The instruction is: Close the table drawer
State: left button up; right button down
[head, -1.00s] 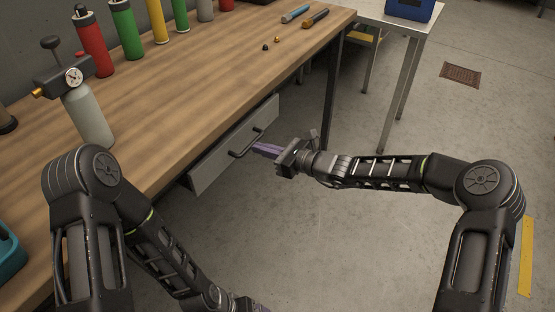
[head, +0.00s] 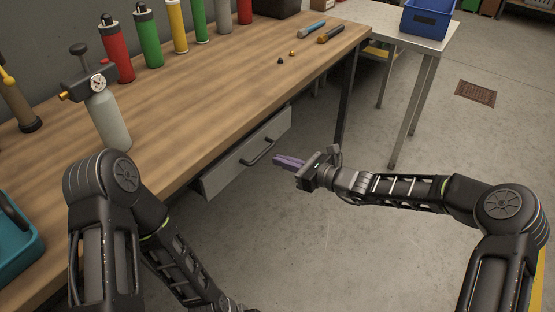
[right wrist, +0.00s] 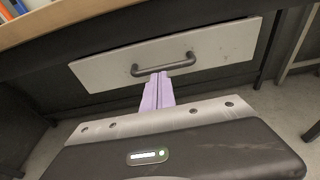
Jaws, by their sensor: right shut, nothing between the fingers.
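The grey table drawer (head: 225,172) sits under the front edge of the wooden workbench (head: 225,110). Its dark bar handle (head: 259,152) shows on the front panel. In the right wrist view the drawer front (right wrist: 215,50) spans the upper part, with the handle (right wrist: 163,66) near its middle. My right gripper (head: 277,160) has its purple fingers together and empty, pointing at the drawer just right of the handle. In the right wrist view its fingertips (right wrist: 159,77) appear just below the handle; I cannot tell whether they touch. My left gripper is out of view; only my left arm shows.
On the bench stand a grey bottle with a gauge (head: 110,122) and several coloured bottles (head: 148,42). A metal table (head: 428,40) with a blue bin (head: 428,16) stands at the back right. The floor right of the bench is open.

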jog(key=v, duration=1)
jog(key=shift+d+f, duration=0.1)
jog(key=s+d+f+n+g+h+p, duration=0.25)
jog(key=s+f+n+g+h, duration=0.5)
jog(key=s+f, duration=0.8)
jog(key=s+f+n+h+p, duration=0.1)
jog(key=s+n+p, duration=0.6)
jog(key=s+n, duration=0.8)
jog(key=s+f, duration=0.1)
jog(key=s, duration=0.2)
jog(key=shift+a+h+p, duration=0.35)
